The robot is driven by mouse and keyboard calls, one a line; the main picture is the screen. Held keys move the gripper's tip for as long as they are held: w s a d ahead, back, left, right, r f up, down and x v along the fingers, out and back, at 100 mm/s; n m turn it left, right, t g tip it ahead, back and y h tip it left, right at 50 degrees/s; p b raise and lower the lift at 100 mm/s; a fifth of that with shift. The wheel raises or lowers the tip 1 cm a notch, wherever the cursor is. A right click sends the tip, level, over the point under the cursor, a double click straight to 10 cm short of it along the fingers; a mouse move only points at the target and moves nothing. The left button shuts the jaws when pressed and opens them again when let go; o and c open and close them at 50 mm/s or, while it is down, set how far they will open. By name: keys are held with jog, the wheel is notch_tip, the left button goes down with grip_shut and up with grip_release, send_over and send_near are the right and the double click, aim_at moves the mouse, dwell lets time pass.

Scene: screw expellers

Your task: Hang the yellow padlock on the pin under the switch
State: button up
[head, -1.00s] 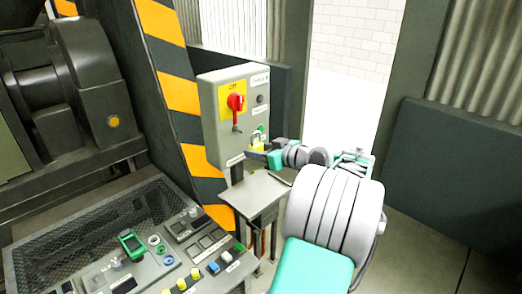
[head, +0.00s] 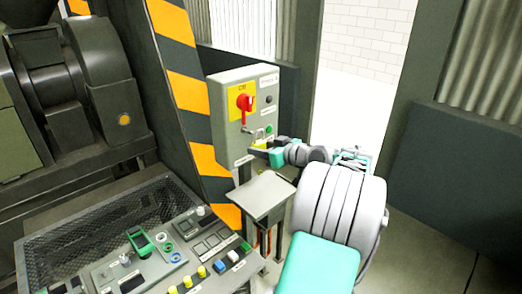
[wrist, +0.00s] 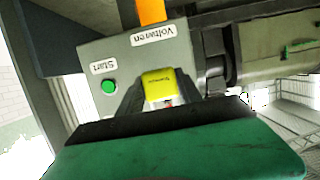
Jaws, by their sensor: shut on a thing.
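The yellow padlock (wrist: 158,85) is between the fingers of my gripper (wrist: 162,92) in the wrist view. In the head view, my gripper (head: 260,149) is at the lower front of the grey switch box (head: 228,128), with a bit of the yellow padlock (head: 259,143) showing. The red switch (head: 244,102) sits on a yellow plate above it. The small grey pin (head: 246,130) sticks out below the switch, just above and left of my gripper. The shackle is not clear, and I cannot tell whether it touches the pin.
A green button (wrist: 109,87) is on the box face beside the fingers. A small grey shelf (head: 262,194) stands under the box. A control desk (head: 150,262) with buttons is in front at left. A striped post (head: 188,92) rises left of the box.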

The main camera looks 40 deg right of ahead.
aim_at(243, 145)
jog(key=shift+w, duration=0.2)
dwell(0.5)
jog(key=shift+w, duration=1.1)
jog(key=shift+w+b, duration=0.2)
jog(key=shift+b, duration=0.15)
jog(key=shift+w+a+b, duration=0.1)
jog(key=shift+w+b, duration=0.3)
jog(key=shift+w, duration=0.8)
jog(key=shift+r, duration=0.15)
jog(key=shift+f+b, duration=0.45)
jog(key=shift+b, duration=0.1)
jog(key=shift+f+b, duration=0.3)
jog(key=shift+f, duration=0.15)
jog(key=shift+a, duration=0.1)
